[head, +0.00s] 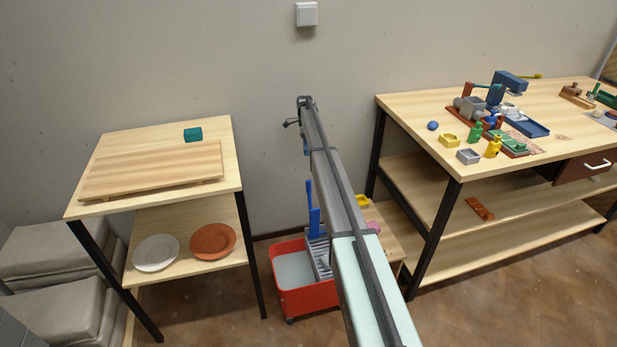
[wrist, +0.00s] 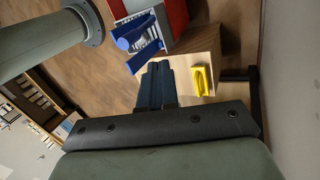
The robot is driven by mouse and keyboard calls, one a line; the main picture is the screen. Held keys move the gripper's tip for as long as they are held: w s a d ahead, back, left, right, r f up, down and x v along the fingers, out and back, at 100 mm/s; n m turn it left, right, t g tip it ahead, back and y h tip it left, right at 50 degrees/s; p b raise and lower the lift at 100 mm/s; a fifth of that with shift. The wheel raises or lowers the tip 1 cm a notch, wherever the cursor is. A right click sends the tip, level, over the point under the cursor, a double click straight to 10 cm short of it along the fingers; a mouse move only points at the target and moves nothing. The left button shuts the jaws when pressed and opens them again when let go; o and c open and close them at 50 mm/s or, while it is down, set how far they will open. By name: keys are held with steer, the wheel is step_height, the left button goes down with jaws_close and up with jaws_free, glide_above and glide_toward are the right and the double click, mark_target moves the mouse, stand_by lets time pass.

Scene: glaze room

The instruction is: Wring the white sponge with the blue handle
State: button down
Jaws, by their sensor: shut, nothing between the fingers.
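A blue upright handle (head: 313,215) rises from the grey slatted wringer (head: 319,258) on a red bucket (head: 300,300), low in the middle of the head view. In the wrist view the blue handle (wrist: 130,42) lies near the top, beside the wringer's pale slats. I cannot make out a white sponge in either view. My gripper (wrist: 158,66) is shut and empty, pointing down above the edge of a small wooden stand next to the bucket. My arm hides part of the bucket in the head view.
A yellow item (wrist: 202,80) lies on the small wooden stand (wrist: 205,45). A workbench (head: 420,105) with several tools and small containers stands right.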

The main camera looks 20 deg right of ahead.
steer(key=s+a+f+m, duration=0.1)
steer(key=s+f, duration=0.7)
steer(key=shift+a+f, duration=0.25)
steer(key=shift+a, duration=0.05)
stand_by(0.4)
